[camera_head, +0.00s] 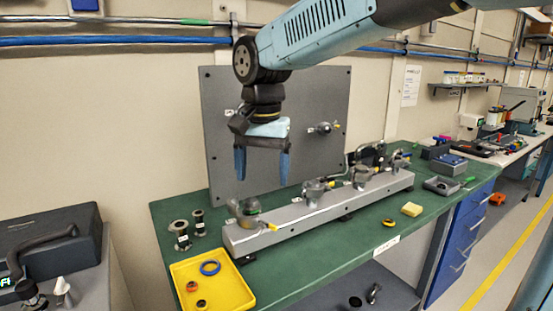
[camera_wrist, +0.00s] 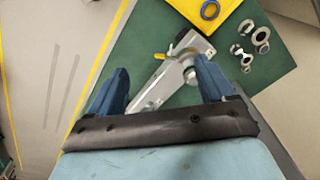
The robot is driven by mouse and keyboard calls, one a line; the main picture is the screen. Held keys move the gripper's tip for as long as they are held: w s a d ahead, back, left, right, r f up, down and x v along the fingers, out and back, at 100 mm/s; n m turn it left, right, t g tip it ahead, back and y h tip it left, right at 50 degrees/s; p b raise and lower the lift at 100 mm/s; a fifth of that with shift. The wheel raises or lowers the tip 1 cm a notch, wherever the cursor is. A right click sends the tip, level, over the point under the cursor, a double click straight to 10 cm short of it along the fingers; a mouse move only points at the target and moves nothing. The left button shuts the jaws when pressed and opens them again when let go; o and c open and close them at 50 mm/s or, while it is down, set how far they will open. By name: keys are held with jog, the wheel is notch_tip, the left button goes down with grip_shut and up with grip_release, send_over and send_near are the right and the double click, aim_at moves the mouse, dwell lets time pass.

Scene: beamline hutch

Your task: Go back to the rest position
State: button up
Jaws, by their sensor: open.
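My gripper (camera_head: 262,165) hangs from the arm above the green bench, its two blue fingers pointing down and spread apart with nothing between them. In the head view it is in front of the grey upright panel (camera_head: 220,110), above the left part of the grey rail (camera_head: 300,222) with its several metal fittings. In the wrist view my gripper (camera_wrist: 165,88) shows its fingers wide apart, with the rail (camera_wrist: 165,85) below and between them in the picture. No held object shows.
A yellow tray (camera_head: 230,299) with rings stands at the bench's (camera_head: 330,255) front left. Metal flanged pieces (camera_head: 180,235) stand behind it. A yellow block (camera_head: 411,209) lies right of the rail. Blue pipes (camera_head: 120,41) run along the wall. A dark case (camera_head: 50,235) is at far left.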

jog(key=s+d+f+t, duration=0.1)
jog(key=s+d, duration=0.2)
jog(key=d, duration=0.5)
jog(key=s+d+f+n+t, duration=0.1)
jog(key=s+d, duration=0.3)
jog(key=d, duration=0.5)
jog(key=s+d+f+n+t, duration=0.1)
jog(key=s+d+t, duration=0.2)
jog(key=d, duration=0.6)
jog(key=shift+s+d+f, duration=0.15)
jog(key=shift+s+f, duration=0.2)
jog(key=shift+s, duration=0.05)
jog(key=shift+c, duration=0.4)
